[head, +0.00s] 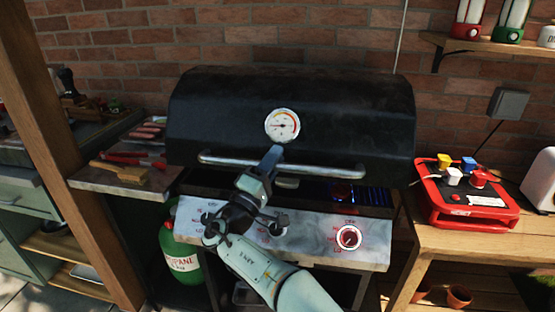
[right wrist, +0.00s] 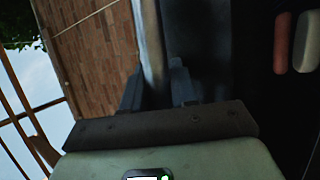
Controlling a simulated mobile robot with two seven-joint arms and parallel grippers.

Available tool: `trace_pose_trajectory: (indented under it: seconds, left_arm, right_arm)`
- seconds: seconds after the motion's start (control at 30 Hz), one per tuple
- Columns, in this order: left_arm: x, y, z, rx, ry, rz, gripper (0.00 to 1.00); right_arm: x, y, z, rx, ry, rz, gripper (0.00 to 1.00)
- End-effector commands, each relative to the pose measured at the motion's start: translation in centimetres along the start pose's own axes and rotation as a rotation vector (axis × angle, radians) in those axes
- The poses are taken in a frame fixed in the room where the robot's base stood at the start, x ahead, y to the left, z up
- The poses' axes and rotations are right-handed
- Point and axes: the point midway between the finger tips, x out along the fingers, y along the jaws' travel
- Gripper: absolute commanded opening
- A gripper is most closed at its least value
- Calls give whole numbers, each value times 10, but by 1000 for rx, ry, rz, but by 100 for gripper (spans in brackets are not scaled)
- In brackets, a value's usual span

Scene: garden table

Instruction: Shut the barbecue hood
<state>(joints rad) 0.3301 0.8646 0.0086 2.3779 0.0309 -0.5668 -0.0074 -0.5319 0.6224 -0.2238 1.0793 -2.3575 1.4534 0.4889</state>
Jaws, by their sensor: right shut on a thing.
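The black barbecue hood (head: 225,115) with its round dial is low over the grill. A narrow dark gap with a blue glow (head: 365,194) shows between its front edge and the control panel (head: 377,252). My right gripper (head: 273,158) is shut on the hood's long metal handle (head: 325,171), left of its middle. In the right wrist view the handle (right wrist: 152,45) runs between the two fingers of the right gripper (right wrist: 155,85). My left gripper is not in view.
A side shelf (head: 95,181) with a brush and food is on the left, by a wooden post (head: 60,150). A green propane bottle (head: 180,262) stands below. A brick wall is behind.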

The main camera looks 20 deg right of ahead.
Motion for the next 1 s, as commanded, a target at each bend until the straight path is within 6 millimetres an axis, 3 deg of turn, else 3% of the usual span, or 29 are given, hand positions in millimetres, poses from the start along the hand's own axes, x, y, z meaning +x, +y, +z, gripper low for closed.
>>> trace_pose_trajectory:
  seconds: [0.03,0.97,1.0]
  left_arm:
    - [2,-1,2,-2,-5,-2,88]
    - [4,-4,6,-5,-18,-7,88]
    - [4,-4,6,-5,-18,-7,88]
  right_arm:
    - [-22,-35,-4,-41,-12,-136,0]
    - [-22,-42,-5,-40,-18,-133,0]
    - [-22,-42,-5,-40,-19,-133,31]
